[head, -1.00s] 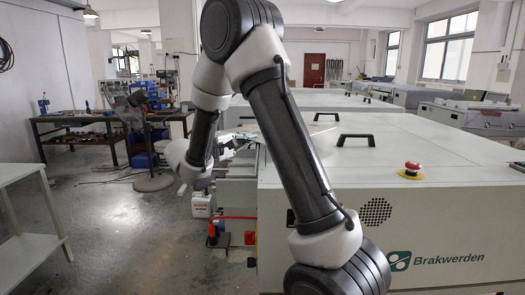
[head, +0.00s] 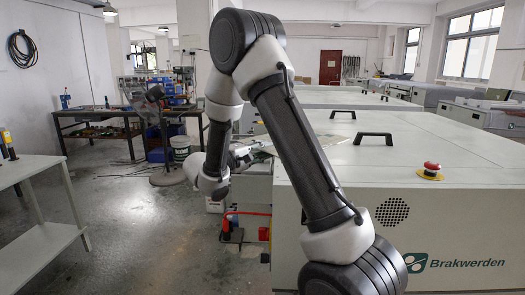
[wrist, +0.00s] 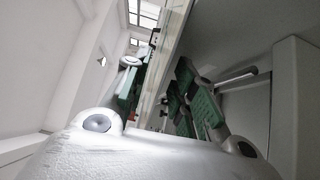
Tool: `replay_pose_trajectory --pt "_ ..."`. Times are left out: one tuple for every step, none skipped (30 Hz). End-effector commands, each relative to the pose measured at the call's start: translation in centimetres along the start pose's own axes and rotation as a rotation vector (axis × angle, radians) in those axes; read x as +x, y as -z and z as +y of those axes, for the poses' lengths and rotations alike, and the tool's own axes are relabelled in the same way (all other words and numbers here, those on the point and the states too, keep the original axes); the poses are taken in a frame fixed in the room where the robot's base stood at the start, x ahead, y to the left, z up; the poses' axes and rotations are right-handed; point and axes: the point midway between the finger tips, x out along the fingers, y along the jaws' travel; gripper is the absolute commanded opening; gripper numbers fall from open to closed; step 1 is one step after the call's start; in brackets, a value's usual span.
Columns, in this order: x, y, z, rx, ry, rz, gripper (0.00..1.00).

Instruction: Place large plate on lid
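My gripper (head: 250,154) is at the machine's left end, partly hidden by my arm link.
A red emergency button (head: 431,168) and black handles (head: 373,138) stand up from the machine top. A light table (head: 25,168) stands at the left, with a workbench (head: 100,125) behind. The grey floor (head: 130,220) between them and the machine is mostly clear.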

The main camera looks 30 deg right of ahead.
Motion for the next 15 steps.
replay_pose_trajectory --pt "0.0 0.0 0.0 0.0 0.0 0.0 0.27" --pt "0.0 0.0 0.0 0.0 0.0 0.0 0.27" --pt "0.0 0.0 0.0 0.0 0.0 0.0 0.27" --pt "0.0 0.0 0.0 0.0 0.0 0.0 0.27" --pt "0.0 0.0 0.0 0.0 0.0 0.0 0.27" --pt "0.0 0.0 0.1 0.0 0.0 0.0 0.27" --pt "0.0 0.0 0.2 0.001 0.0 0.0 0.27" --pt "0.0 0.0 0.3 0.001 0.0 0.0 0.27" --pt "-0.5 0.1 0.2 0.0 0.0 0.002 0.27" --pt "-0.9 0.1 0.2 0.0 0.0 0.004 0.27" --pt "-1.3 0.1 0.2 0.0 0.0 0.005 0.27" --pt "-2.0 0.1 0.2 0.0 0.001 0.005 0.27" --pt "-2.7 0.1 0.2 0.0 0.0 0.006 0.27" --pt "-3.3 0.1 0.2 0.0 0.0 0.006 0.27" --pt "-4.3 0.2 0.2 0.0 -0.001 0.006 0.27"
